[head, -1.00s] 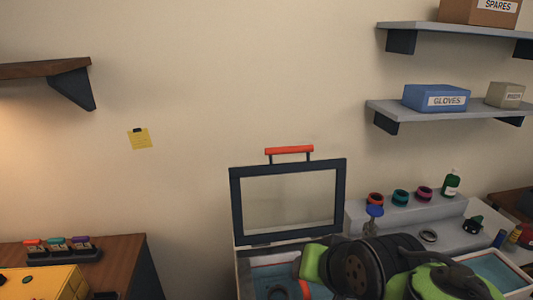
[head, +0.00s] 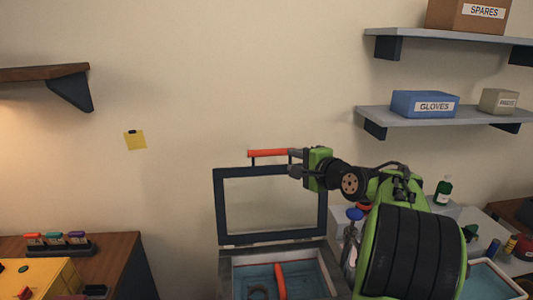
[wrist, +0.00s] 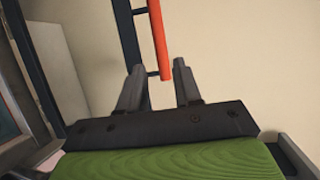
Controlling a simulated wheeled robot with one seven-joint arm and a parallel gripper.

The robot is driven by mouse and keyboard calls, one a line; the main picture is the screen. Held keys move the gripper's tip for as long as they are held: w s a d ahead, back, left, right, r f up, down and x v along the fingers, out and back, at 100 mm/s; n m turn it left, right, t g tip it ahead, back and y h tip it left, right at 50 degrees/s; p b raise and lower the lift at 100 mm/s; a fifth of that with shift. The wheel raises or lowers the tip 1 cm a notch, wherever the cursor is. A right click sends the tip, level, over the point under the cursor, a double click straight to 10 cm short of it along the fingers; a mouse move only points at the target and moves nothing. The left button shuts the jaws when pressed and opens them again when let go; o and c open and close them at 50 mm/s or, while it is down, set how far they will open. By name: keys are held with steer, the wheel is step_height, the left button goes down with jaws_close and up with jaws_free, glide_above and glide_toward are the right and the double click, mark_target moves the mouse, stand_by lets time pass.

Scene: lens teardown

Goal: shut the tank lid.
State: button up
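The tank lid (head: 220,208) stands open and upright at the back of the tank (head: 226,276). It is a dark frame around a clear pane. Its red handle (head: 268,153) runs along the top edge on short posts and also shows in the wrist view (wrist: 157,35). My gripper (head: 293,163) is at the right end of the handle. In the wrist view my gripper (wrist: 158,80) has its two fingers apart, with the handle's end at or just beyond the gap between the tips. I cannot tell whether they touch it.
Inside the tank lie a red-orange bar (head: 280,282) and a dark curved part (head: 257,290) in blue. Shelves with a blue gloves box (head: 425,103) hang at the right. A brown table (head: 110,250) stands at the left. The wall behind the lid is bare.

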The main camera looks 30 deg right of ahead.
mark_target(274, 153)
steer(key=w, duration=0.4)
steer(key=w+f+p, duration=0.1)
steer(key=w, duration=0.3)
steer(key=w+f, duration=0.1)
steer(key=w, duration=0.3)
steer(key=shift+w+d+f+p, duration=0.2)
steer(key=shift+d+f+p, duration=0.1)
steer(key=shift+d, duration=0.1)
steer(key=shift+s, duration=0.1)
jaws_close()
